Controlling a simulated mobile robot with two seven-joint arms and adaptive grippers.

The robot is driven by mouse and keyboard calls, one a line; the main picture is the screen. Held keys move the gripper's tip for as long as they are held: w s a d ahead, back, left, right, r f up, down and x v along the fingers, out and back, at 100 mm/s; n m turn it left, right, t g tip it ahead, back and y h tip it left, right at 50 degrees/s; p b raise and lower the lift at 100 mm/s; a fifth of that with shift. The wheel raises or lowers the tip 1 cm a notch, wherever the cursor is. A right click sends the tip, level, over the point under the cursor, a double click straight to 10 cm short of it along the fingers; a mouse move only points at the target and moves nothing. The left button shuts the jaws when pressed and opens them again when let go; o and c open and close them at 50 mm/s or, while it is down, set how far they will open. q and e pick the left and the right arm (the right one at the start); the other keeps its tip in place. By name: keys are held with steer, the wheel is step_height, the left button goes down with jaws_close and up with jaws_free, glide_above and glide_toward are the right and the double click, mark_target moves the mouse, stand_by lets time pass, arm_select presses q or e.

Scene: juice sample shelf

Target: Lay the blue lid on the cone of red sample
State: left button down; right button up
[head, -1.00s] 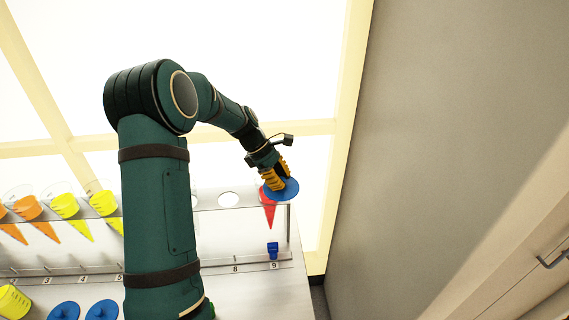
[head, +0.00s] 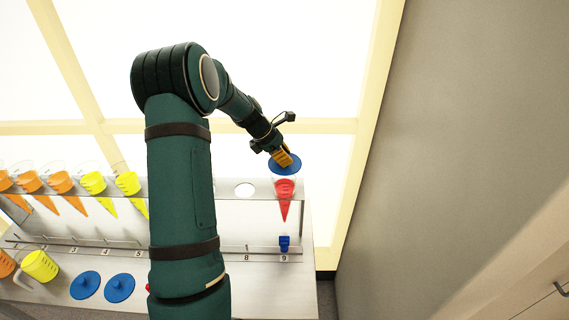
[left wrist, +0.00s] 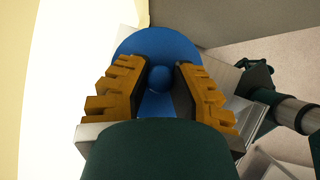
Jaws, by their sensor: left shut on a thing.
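The blue lid (head: 285,167) is a round disc with a knob. My left gripper (head: 281,157) is shut on the knob; in the left wrist view the lid (left wrist: 157,42) shows beyond the two orange fingers (left wrist: 158,85), with its round knob between them. The cone of red sample (head: 285,194) hangs upright in the shelf's right end hole, above the number 9. The lid appears just above the cone's clear top, roughly centred over it. I cannot tell whether they touch. My right gripper is not in view.
The shelf (head: 226,187) has an empty hole left of the red cone. Orange cones (head: 62,185) and yellow cones (head: 94,183) hang farther left. Two blue lids (head: 119,288) and a yellow cup (head: 40,265) are on the lower surface. A wall stands to the right.

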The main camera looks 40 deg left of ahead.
arm_select(q)
steer(key=shift+f, duration=1.45)
steer(key=shift+f, duration=0.15)
steer(key=c, duration=0.9)
jaws_free()
steer(key=shift+a+r, duration=0.1)
steer(key=shift+r, duration=0.25)
steer(key=v, duration=1.1)
steer(key=shift+s+r, duration=0.2)
steer(key=shift+s, duration=0.1)
